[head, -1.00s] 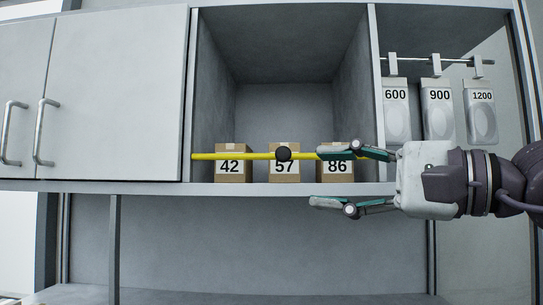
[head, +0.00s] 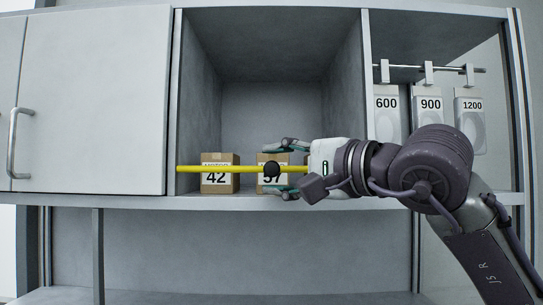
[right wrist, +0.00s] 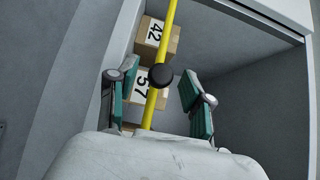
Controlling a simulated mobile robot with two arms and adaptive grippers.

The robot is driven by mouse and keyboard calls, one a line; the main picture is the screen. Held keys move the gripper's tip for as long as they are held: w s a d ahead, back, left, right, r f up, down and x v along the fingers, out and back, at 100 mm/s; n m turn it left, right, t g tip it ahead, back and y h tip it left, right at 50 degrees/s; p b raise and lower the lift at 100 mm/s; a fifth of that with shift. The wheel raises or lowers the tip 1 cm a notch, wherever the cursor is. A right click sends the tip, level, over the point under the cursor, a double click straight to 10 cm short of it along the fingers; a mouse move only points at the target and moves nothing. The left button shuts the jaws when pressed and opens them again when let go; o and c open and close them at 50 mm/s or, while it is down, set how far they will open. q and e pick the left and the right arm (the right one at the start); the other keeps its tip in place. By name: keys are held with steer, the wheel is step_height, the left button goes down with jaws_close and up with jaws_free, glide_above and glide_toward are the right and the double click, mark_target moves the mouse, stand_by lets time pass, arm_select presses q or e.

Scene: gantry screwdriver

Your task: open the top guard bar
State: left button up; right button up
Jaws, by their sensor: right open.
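The yellow guard bar (head: 215,169) runs level across the front of the open compartment, with a round black knob (head: 271,169) near its middle. My right gripper (head: 284,169) is open, with one finger above the bar and one below it, close to the knob. In the right wrist view the bar (right wrist: 170,25) passes between the two open fingers (right wrist: 158,95), and the knob (right wrist: 160,76) sits just ahead of them. The fingers look apart from the bar. The bar's right end is hidden behind my right gripper and arm. My left gripper is not in view.
Behind the bar stand cardboard boxes marked 42 (head: 217,180) and 57 (head: 265,187). White packs marked 600 (head: 386,125), 900 (head: 428,105) and 1200 (head: 470,130) hang from a rail at right. A closed cabinet door (head: 95,100) is at left.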

steer(key=shift+x, duration=0.8)
jaws_close()
